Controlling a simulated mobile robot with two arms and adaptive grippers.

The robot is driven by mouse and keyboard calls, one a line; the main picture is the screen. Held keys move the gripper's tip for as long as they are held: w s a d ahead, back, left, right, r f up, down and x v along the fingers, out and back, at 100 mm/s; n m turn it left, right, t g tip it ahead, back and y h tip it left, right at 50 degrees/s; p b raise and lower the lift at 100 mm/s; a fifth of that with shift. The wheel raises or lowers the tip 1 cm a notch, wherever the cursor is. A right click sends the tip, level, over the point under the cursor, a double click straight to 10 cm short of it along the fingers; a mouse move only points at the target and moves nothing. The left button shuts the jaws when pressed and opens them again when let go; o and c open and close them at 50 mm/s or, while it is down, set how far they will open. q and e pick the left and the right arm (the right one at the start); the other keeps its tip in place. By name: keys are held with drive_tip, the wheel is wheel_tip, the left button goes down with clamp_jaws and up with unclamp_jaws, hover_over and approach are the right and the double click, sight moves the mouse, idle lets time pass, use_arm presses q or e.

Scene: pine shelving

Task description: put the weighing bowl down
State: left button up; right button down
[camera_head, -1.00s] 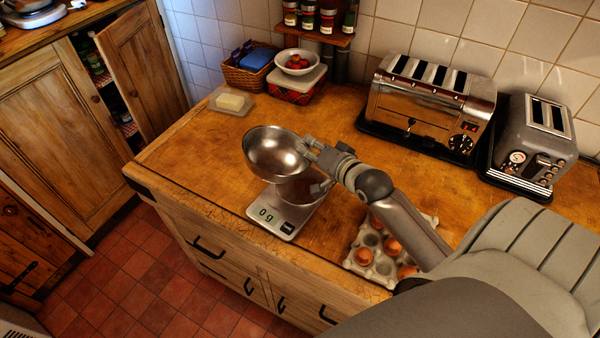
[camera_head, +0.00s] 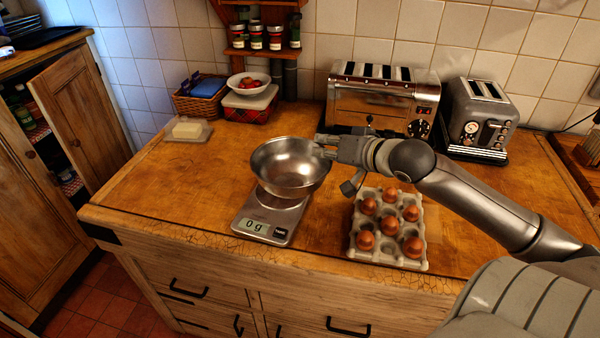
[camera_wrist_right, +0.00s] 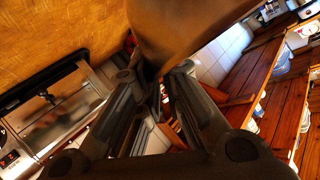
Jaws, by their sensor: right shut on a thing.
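The weighing bowl (camera_head: 290,172) is a shiny round metal bowl, roughly level, over the back part of the kitchen scale (camera_head: 268,224). The scale's display reads 0 g. I cannot tell for sure whether the bowl's base touches the scale. My right gripper (camera_head: 326,147) comes in from the right and is shut on the bowl's right rim. In the wrist view the bowl (camera_wrist_right: 185,28) is a brown curved surface at the top, with the fingers (camera_wrist_right: 161,88) closed at its edge. My left gripper is not in view.
An egg tray (camera_head: 388,258) with several brown eggs sits right of the scale, under my right arm. Two toasters, a large one (camera_head: 378,98) and a grey one (camera_head: 480,122), stand behind. The counter left of the scale is clear.

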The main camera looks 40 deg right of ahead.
drive_tip(key=w+d+f+p, duration=0.1)
drive_tip(key=w+f, duration=0.2)
drive_tip(key=w+d+f, duration=0.1)
drive_tip(key=w+f, duration=0.3)
drive_tip(key=w+d+f+p, duration=0.1)
drive_tip(key=w+d+f, duration=0.1)
drive_tip(key=w+f, duration=0.2)
drive_tip(key=shift+f+p, duration=0.25)
drive_tip(key=shift+p, duration=0.05)
drive_tip(key=shift+f, duration=0.15)
drive_tip(key=shift+a, duration=0.1)
drive_tip(key=shift+f, duration=0.15)
drive_tip(key=c, duration=1.6)
unclamp_jaws()
drive_tip(key=shift+f, duration=0.1)
